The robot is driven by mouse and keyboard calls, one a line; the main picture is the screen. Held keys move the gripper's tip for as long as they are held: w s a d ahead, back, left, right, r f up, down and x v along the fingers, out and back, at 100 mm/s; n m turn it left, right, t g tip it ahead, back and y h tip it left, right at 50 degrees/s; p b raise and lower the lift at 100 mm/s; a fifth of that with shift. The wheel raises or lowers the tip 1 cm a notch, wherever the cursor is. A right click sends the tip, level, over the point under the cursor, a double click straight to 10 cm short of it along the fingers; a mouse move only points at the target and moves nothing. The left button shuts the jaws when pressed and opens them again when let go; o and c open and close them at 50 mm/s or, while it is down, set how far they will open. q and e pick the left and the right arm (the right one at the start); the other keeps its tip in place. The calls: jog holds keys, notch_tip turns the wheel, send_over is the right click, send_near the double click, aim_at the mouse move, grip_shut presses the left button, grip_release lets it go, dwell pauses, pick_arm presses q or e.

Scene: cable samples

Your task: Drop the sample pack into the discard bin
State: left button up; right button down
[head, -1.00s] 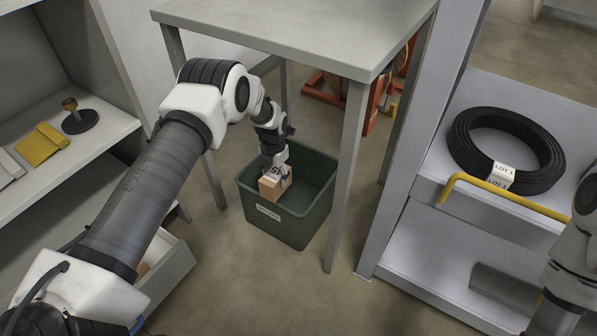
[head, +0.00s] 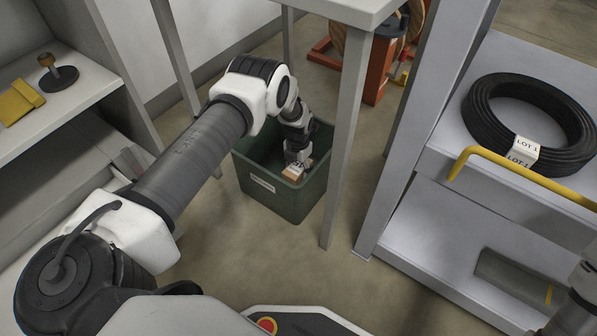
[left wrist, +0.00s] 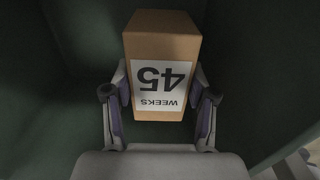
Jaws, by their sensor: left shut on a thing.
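The sample pack is a small brown box (left wrist: 160,40) with a white label reading "45 WEEKS", upside down in the left wrist view. My left gripper (left wrist: 160,103) is shut on it, one finger on each side. In the head view the gripper (head: 297,163) points down inside the green discard bin (head: 270,195), with the pack (head: 293,173) near or below the rim. I cannot tell whether the pack touches the bin's floor. Dark green bin walls surround the pack in the left wrist view. Part of my right arm shows at the lower right; its gripper is out of view.
The bin stands on the floor beside a grey table leg (head: 346,150), under the table (head: 350,8). A grey shelf unit (head: 440,200) at right holds a black cable coil (head: 532,125) and a yellow handle (head: 510,168). A shelf (head: 75,110) is at left.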

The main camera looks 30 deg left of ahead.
aim_at(298, 166)
pick_arm(q)
notch_tip(298, 166, down, 5)
jog(key=shift+r+b, duration=0.1)
jog(key=shift+b, duration=1.1)
jog(key=shift+r, duration=0.15)
jog(key=shift+f+b, duration=0.45)
jog(key=shift+f, duration=0.2)
jog(key=o, duration=1.3)
notch_tip(298, 166, up, 13)
jog(key=p, duration=0.7)
jog(key=shift+r, duration=0.2)
